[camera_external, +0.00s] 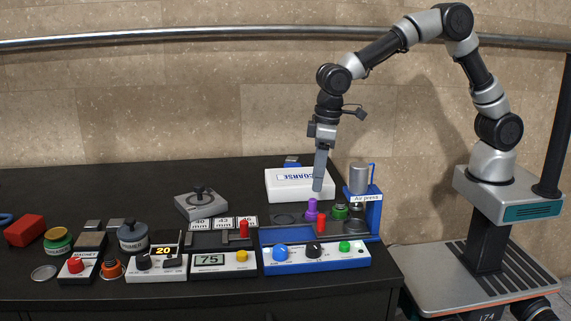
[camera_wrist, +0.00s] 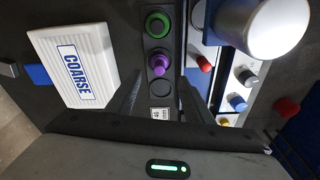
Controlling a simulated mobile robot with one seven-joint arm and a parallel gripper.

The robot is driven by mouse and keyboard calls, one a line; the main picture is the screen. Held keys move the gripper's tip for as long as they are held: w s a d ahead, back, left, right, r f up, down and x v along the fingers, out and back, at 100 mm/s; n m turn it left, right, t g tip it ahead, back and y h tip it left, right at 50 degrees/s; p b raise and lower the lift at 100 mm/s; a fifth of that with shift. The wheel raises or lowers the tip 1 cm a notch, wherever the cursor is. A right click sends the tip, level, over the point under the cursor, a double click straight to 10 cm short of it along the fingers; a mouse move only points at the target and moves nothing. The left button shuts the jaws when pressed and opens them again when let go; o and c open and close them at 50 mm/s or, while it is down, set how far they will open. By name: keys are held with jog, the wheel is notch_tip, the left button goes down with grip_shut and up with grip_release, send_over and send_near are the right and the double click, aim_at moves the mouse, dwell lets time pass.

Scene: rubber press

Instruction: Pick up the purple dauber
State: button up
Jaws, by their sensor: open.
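The purple dauber (camera_external: 311,209) stands upright near the back of the blue press unit, between a dark round spot and a green-topped piece. In the wrist view the purple dauber (camera_wrist: 160,62) shows from above, ahead of the fingers. My gripper (camera_external: 318,186) points down just above the dauber, apart from it. In the wrist view my gripper (camera_wrist: 165,95) has its two fingers spread with a gap between them and nothing held.
A white COARSE box (camera_external: 300,183) lies behind the dauber. The air press (camera_external: 362,200) with its grey cylinder stands close on the right. A red handle (camera_external: 321,223) stands just in front. A green round piece (camera_external: 340,211) is beside the dauber. Several other stations fill the table's left.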

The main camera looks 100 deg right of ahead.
aim_at(313, 199)
jog(key=f, duration=0.5)
jog(key=w+f, duration=0.1)
jog(key=f, duration=0.2)
jog(key=shift+d+f, duration=0.15)
jog(key=c, duration=1.1)
